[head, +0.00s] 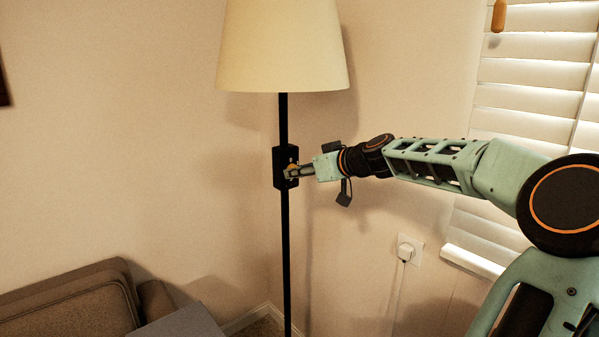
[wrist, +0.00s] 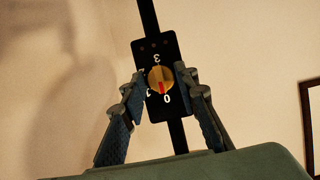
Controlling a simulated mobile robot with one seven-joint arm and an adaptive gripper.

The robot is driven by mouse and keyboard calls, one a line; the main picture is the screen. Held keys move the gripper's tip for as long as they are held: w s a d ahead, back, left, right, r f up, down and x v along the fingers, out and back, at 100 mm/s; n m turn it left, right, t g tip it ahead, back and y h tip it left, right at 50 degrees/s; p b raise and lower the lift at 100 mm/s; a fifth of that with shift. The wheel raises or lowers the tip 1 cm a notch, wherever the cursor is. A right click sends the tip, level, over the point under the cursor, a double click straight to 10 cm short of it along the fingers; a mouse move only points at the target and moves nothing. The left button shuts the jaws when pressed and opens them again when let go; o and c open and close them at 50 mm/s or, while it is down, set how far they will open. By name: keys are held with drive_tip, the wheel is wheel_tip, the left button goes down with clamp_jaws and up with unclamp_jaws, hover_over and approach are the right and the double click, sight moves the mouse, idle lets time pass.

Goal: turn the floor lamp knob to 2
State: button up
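The black switch box (head: 280,166) sits on the thin dark pole of the floor lamp. In the wrist view its round brass knob (wrist: 160,79) shows in the middle, with a red mark on its lower side pointing at about 0. White 3 is above the knob, 0 below it, 1 at lower left; a digit farther up the left side is partly covered by a finger. My gripper (wrist: 160,74) has one finger on each side of the knob, with a narrow gap on the right. Whether the left fingertip touches is unclear. In the head view my gripper (head: 289,173) is at the box.
The cream lampshade (head: 283,45) is above my gripper. A grey-brown sofa (head: 75,300) stands at lower left. The wall around the pole is clear.

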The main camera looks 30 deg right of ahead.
clamp_jaws()
drive_tip(key=shift+m, duration=0.3)
drive_tip(key=m+t+y, duration=0.1)
drive_tip(key=m+y, duration=0.1)
drive_tip(key=m, duration=0.4)
drive_tip(key=m+t+y, duration=0.2)
drive_tip(key=m+y, duration=0.1)
drive_tip(key=m, duration=0.3)
drive_tip(key=f+m+t+y+p, duration=0.1)
drive_tip(key=m+y, duration=0.1)
drive_tip(key=m, duration=0.4)
drive_tip(key=shift+d+m+y, duration=0.3)
drive_tip(key=shift+m, duration=0.1)
idle(0.6)
